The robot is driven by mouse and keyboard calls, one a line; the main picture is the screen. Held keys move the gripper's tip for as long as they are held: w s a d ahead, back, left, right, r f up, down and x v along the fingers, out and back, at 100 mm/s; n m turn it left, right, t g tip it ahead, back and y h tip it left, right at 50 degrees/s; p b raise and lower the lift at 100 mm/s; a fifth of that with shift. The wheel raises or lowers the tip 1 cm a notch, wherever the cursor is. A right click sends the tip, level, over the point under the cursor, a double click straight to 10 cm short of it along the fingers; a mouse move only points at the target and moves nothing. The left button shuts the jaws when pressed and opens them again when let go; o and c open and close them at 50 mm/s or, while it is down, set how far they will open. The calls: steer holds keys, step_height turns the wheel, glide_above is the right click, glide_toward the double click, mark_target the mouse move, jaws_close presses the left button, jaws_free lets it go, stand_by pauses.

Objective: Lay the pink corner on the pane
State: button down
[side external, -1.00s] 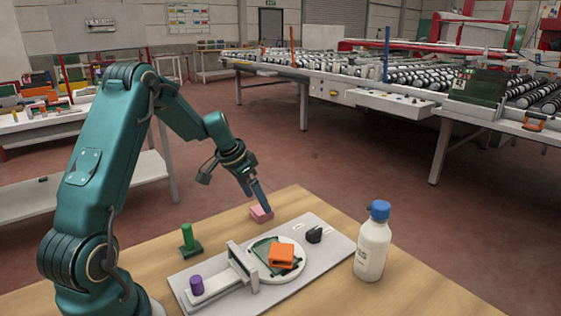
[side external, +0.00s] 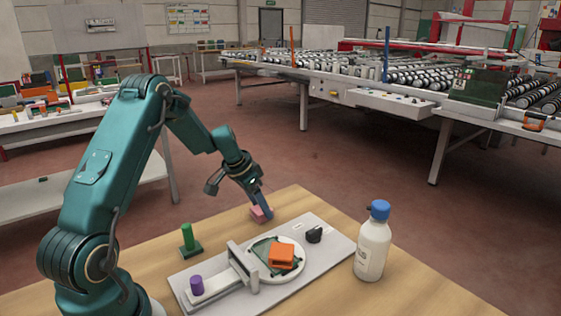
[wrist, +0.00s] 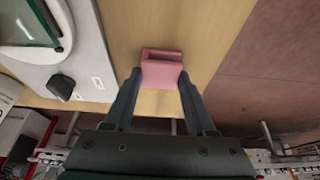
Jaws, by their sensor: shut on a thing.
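My gripper (side external: 262,212) is shut on the pink corner (side external: 257,215) at the far edge of the wooden table. In the wrist view the pink corner (wrist: 162,69) sits between the two fingertips; whether it is clear of the table is hard to tell. The glass pane (side external: 262,249) lies on the round white plate (side external: 287,276) of the grey edger board (side external: 324,246). An orange block (side external: 282,255) sits on the pane and covers part of it. In the wrist view the pane (wrist: 38,22) shows in part at top left.
A black knob (side external: 314,235) stands on the board's right side. A purple cylinder (side external: 197,285) is at its left end beside a grey upright piece (side external: 241,264). A green post (side external: 188,238) stands behind left. A white bottle with blue cap (side external: 373,243) stands to the right.

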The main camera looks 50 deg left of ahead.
steer(key=shift+r, duration=0.15)
steer(key=shift+r, duration=0.25)
steer(key=r, duration=0.4)
steer(key=shift+s+a, duration=0.15)
steer(key=shift+a, duration=0.1)
steer(key=s+a+r, duration=0.6)
steer(key=s, duration=0.3)
steer(key=s+d+r+m+g+h, duration=0.35)
steer(key=s+d+r+m, duration=0.2)
steer(key=d+m, duration=0.6)
steer(key=m, duration=0.2)
glide_above(266, 246)
step_height(266, 246, down, 6)
steer(key=r, duration=0.1)
steer(key=shift+t+h, duration=0.25)
steer(key=shift+t, duration=0.1)
steer(key=shift+f, duration=2.25)
steer(key=shift+f, duration=0.3)
steer(key=shift+f, duration=0.3)
